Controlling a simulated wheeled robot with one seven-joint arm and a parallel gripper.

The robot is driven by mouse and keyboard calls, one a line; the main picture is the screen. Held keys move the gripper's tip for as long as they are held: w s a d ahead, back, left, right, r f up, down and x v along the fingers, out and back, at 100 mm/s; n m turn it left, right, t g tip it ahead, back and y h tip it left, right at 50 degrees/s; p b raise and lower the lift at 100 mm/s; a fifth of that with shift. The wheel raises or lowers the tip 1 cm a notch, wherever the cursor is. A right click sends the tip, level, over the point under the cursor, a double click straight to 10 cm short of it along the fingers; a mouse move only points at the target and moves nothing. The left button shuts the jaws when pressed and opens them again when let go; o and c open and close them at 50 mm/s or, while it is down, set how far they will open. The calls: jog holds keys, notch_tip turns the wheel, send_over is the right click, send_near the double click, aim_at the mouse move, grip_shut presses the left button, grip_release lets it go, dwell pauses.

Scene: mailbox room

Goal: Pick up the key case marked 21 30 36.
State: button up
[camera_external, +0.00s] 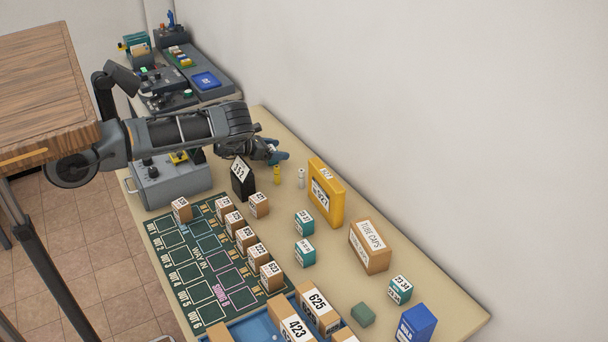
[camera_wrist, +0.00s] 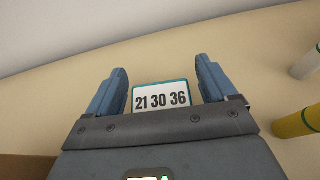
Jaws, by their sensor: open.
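The key case marked 21 30 36 (camera_wrist: 161,98) lies on the tabletop in the wrist view. It has a white label with black digits and a teal edge. My gripper (camera_wrist: 161,80) is open, with one blue finger on each side of the case. The lower part of the case is hidden behind the gripper's grey palm. I cannot tell whether the fingers touch it. In the external view my gripper (camera_external: 278,155) is low over the far part of the table, and the case there is hidden behind it.
A yellow cylinder (camera_wrist: 300,122) and a white one (camera_wrist: 307,64) stand right of my gripper. A black block marked 353 (camera_external: 243,180) stands close by. Other teal cases (camera_external: 304,222), a yellow box (camera_external: 325,190) and a tube caps box (camera_external: 370,246) stand nearer the camera. The wall runs behind.

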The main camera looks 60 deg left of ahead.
jog(key=c, duration=1.1)
jog(key=shift+r, duration=0.1)
